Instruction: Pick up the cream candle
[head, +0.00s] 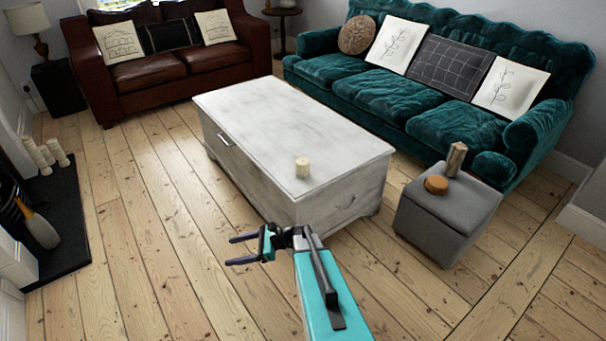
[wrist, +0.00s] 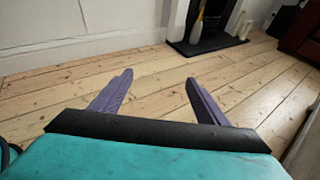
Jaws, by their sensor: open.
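A short cream candle (head: 302,167) stands upright on the white coffee table (head: 250,110), close to its near right end. My gripper (head: 234,250) is in front of the table, below and left of the candle in the head view, with its fingers pointing left. In the wrist view my gripper (wrist: 152,95) shows two purple fingers spread apart with nothing between them. The candle does not show in the wrist view.
A grey ottoman (head: 440,225) with a round wooden item (head: 436,185) and a wooden block (head: 456,160) stands right of the table. A teal sofa (head: 400,100) and brown sofa (head: 165,75) stand behind. Several candles (head: 45,152) stand on the left hearth. Floorboards at left are clear.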

